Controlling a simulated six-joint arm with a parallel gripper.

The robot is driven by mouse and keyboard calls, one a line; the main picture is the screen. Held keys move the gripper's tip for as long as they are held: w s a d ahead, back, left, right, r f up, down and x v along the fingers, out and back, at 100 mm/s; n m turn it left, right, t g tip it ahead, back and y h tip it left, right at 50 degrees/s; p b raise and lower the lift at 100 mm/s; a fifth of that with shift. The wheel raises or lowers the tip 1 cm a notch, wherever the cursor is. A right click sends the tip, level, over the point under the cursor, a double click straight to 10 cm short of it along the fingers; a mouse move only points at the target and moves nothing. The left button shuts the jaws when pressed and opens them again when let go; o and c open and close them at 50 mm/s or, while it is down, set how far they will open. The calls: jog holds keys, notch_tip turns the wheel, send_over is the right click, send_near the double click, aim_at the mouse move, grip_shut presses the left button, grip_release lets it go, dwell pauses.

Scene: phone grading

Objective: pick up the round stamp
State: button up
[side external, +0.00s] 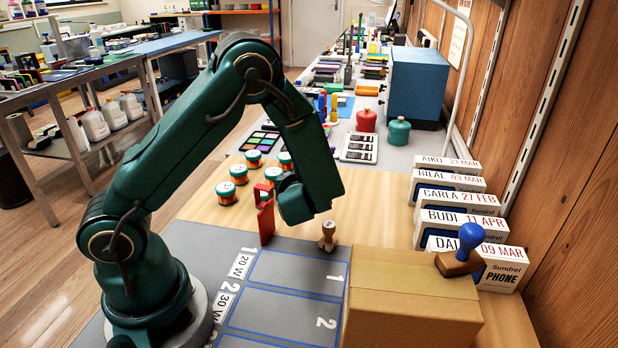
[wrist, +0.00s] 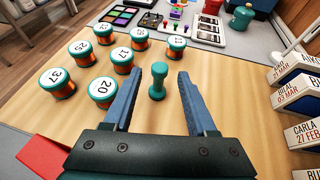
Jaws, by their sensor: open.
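A teal stamp-like piece (wrist: 158,80) with a round knob and round foot stands upright on the wooden mat in the wrist view. My gripper (wrist: 154,77) is open and empty, with its two blue fingers on either side of that piece in the picture; I cannot tell how far apart they are in depth. In the side view my arm hides the fingers and the teal piece. A small wooden stamp (side external: 328,236) with a round knob stands below my wrist. A blue-handled stamp (side external: 466,248) with a rectangular wooden base sits on a cardboard box (side external: 412,305).
A red upright piece (side external: 265,215) stands beside my wrist. Labelled phone boxes (side external: 452,203) line the right side. Red (side external: 366,119) and green (side external: 398,130) pots stand behind. A grey mat (side external: 290,272) with blue-outlined slots is clear in front.

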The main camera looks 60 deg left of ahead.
notch_tip(320, 180, down, 3)
jog(key=shift+w+a+f, duration=0.1)
jog(key=shift+a+f, duration=0.05)
jog(key=shift+x, duration=2.4)
grip_shut()
